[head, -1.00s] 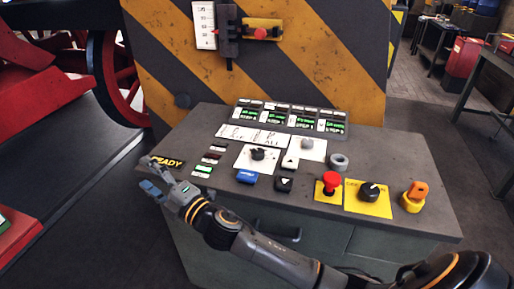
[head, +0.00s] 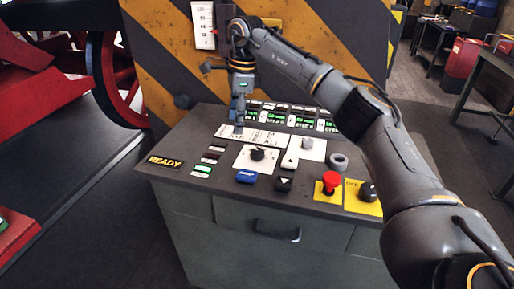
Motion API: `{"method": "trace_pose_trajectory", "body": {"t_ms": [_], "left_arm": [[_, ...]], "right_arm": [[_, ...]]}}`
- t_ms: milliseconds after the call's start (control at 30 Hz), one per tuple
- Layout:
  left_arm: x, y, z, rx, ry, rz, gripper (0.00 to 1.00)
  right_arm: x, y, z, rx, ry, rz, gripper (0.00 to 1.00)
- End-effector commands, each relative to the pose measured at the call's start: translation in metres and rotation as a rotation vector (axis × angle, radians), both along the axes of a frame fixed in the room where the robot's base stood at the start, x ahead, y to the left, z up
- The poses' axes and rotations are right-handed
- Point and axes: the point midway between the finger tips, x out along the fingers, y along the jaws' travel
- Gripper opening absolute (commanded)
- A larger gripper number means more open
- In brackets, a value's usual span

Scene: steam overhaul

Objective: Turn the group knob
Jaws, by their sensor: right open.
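A black knob (head: 258,153) stands on a white square plate in the middle of the sloped grey panel. A grey knob (head: 307,144) stands on another white plate to its right. A larger black knob (head: 368,192) sits on a yellow plate at the front right. I cannot read which one is labelled group. My right gripper (head: 238,127) points down over the white label strip, a little behind and left of the black knob. It is open and holds nothing I can see. Whether its fingertips touch the panel is unclear. My left gripper is out of view.
A red mushroom button (head: 331,181), a blue button (head: 247,176) and a grey ring (head: 338,162) stand up from the panel (head: 205,130). A row of green displays (head: 302,121) lies at the back, partly behind my arm. A striped wall (head: 160,70) rises behind.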

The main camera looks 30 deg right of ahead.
Motion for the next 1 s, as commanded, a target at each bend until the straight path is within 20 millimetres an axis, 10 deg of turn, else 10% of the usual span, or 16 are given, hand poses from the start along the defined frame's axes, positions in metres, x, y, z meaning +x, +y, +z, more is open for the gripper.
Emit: {"method": "trace_pose_trajectory", "body": {"t_ms": [267,1000], "left_arm": [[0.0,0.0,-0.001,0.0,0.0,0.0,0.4],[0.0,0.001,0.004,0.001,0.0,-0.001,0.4]], "right_arm": [[-0.021,-0.054,0.027,-0.13,0.074,-0.056,0.61],[-0.021,-0.052,-0.098,-0.125,0.072,-0.055,0.61]]}}
